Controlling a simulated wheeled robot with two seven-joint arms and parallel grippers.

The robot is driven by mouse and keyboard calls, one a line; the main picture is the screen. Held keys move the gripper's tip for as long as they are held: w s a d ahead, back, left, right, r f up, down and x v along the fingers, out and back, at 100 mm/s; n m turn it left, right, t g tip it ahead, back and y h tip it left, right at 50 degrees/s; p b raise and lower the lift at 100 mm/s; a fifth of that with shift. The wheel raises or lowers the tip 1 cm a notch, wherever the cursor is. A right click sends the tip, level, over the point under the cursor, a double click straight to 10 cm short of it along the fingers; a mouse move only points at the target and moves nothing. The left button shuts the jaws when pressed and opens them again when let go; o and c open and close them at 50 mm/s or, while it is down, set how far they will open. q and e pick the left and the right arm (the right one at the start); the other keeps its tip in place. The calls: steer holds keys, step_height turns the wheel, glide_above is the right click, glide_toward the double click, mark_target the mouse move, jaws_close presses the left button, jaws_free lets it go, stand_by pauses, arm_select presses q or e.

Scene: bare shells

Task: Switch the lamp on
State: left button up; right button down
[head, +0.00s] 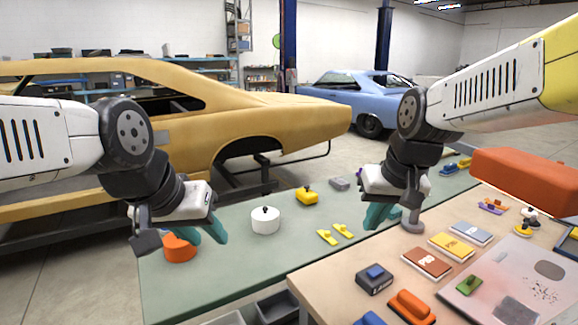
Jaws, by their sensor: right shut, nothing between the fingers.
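I cannot single out the lamp with certainty. A long orange-red block (530,178) at the right edge, seemingly raised above the table, may be its shade. A dark box with a blue top piece (375,279) and an orange box with a raised top piece (412,306) sit on the tan table and look like switches.
The green table (215,285) holds a white round pot-like thing (265,221), a yellow piece (307,197) and small yellow parts (328,237). The tan table (335,280) holds booklets (427,262) and a grey panel (515,270). Car shells (300,120) stand behind.

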steer(key=s+a+r+t, duration=0.1)
steer(key=s+a, duration=0.1)
steer(key=s, duration=0.5)
steer(key=shift+a+r+t+y, duration=0.3)
steer(key=shift+a+t+y, duration=0.1)
